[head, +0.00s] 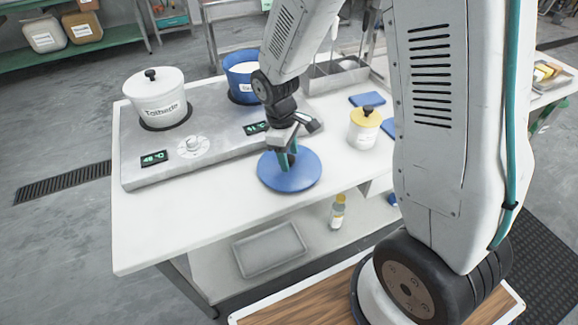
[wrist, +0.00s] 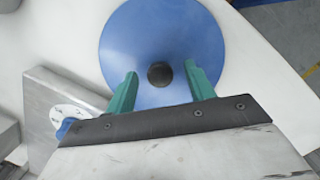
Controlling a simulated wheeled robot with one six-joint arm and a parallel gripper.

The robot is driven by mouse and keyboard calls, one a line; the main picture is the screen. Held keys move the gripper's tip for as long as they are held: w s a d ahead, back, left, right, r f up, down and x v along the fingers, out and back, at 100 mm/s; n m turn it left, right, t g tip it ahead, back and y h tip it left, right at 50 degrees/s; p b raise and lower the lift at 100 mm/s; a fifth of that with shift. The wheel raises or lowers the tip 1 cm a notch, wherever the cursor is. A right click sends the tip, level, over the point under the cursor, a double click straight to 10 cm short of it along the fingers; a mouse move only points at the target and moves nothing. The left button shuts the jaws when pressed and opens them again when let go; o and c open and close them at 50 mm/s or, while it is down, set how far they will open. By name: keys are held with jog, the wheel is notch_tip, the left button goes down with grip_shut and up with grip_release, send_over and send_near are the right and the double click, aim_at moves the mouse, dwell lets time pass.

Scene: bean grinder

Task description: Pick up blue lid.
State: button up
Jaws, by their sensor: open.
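The blue lid (head: 307,177) is a round disc lying flat on the white table, in front of the hot plate. In the wrist view the lid (wrist: 150,35) fills the upper middle, with a dark round knob (wrist: 160,74) at its centre. My gripper (head: 288,160) is over the lid in the head view, pointing down. In the wrist view my gripper (wrist: 160,85) is open, with one green finger on each side of the knob. A gap shows between each finger and the knob. The head view hides the knob behind my gripper.
A steel hot plate (head: 215,140) stands behind the lid. It carries a white lidded pot (head: 150,95) and a blue pot (head: 241,72). A white jar with a yellow lid (head: 363,130) stands to the right. The table (head: 170,225) is clear at front left.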

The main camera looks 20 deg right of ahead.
grip_shut()
jog(key=shift+r, duration=0.1)
